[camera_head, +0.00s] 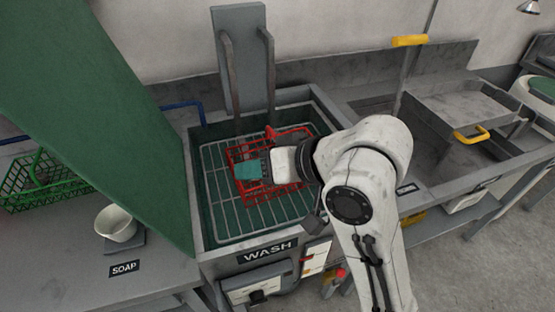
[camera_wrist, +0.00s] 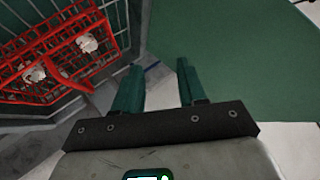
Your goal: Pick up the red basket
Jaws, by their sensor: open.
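The red basket (camera_head: 262,187) is a wire basket standing on the rack inside the wash basin in the head view. My gripper (camera_head: 240,171) hangs over it there and hides part of it; I cannot tell the exact height between them. In the wrist view the basket (camera_wrist: 55,55) is at the upper left, off to the side of the fingers, with two pale lumps in it and a red bar reaching toward the fingers. My gripper (camera_wrist: 158,82) shows two dark green fingers, parted, with nothing between them.
The wash basin (camera_head: 208,215) has raised walls around the basket, and a grey upright panel (camera_head: 240,60) stands behind it. A neighbouring basin (camera_head: 470,115) lies right.

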